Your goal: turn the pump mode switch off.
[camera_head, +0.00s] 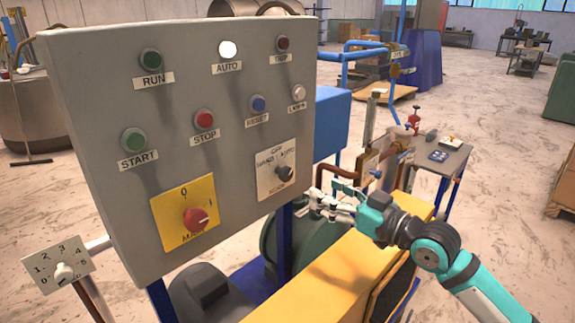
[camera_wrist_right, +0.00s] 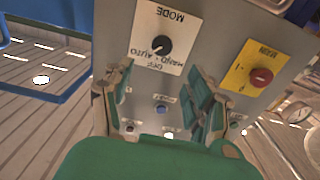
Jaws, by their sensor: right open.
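The mode switch (camera_head: 285,173) is a small black knob on a white plate marked OFF, HAND, AUTO and MODE, at the lower right of the grey control panel (camera_head: 95,90). In the right wrist view the knob (camera_wrist_right: 161,46) shows upside down, beyond the fingertips. Its exact pointer direction is too small to tell. My right gripper (camera_head: 318,203) is open and empty, to the right of and slightly below the knob, apart from it. Both fingers also show in the right wrist view (camera_wrist_right: 163,92). My left gripper is not in view.
A red main switch (camera_head: 196,219) on a yellow plate sits left of the mode switch. Push buttons and lamps, such as the blue RESET button (camera_head: 258,103), are above. A yellow-topped housing (camera_head: 325,275) lies below my right arm. A small table (camera_head: 445,158) stands behind.

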